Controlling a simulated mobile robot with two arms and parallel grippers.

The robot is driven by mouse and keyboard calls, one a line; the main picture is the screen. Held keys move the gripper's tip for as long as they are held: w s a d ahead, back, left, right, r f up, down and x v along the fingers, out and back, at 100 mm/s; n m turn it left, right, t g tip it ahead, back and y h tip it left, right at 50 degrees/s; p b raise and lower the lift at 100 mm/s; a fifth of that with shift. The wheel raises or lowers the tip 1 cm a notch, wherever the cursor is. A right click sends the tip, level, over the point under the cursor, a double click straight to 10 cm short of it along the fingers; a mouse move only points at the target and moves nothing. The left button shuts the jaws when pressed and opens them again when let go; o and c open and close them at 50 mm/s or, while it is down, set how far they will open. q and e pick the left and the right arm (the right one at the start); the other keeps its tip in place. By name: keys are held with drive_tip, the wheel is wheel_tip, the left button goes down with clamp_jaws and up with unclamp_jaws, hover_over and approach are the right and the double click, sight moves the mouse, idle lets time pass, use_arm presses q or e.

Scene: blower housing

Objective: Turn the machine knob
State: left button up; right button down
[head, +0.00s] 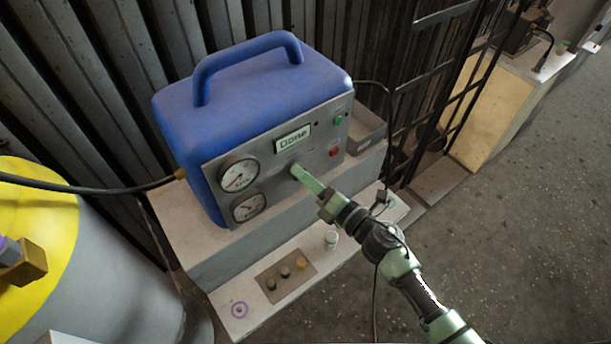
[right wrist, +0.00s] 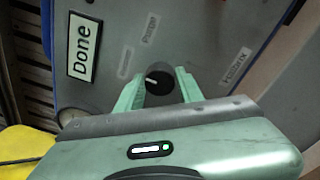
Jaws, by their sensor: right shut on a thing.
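The blue machine (head: 262,90) with a handle on top stands on a grey stepped stand. Its grey front panel (head: 262,160) carries two gauges, a label reading "Done", a green button and a red switch. The dark round knob (right wrist: 159,79) with a white mark shows in the right wrist view, between the two green fingers. My right gripper (right wrist: 159,88) is shut on the knob. In the head view my right gripper (head: 298,171) reaches the panel below the label and hides the knob. My left gripper does not show in the head view.
A yellow and grey cylinder (head: 75,270) stands at the left. A black hose (head: 90,190) runs to the machine. Open floor lies at the right.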

drive_tip(key=m, duration=0.4)
drive_tip(key=m+t, duration=0.1)
drive_tip(key=m, duration=0.6)
drive_tip(key=shift+f+m+t+b, duration=0.3)
drive_tip(key=shift+m+b, duration=0.05)
drive_tip(key=shift+m, duration=0.05)
drive_tip(key=shift+s+a, duration=0.1)
drive_tip(key=c, duration=0.9)
unclamp_jaws()
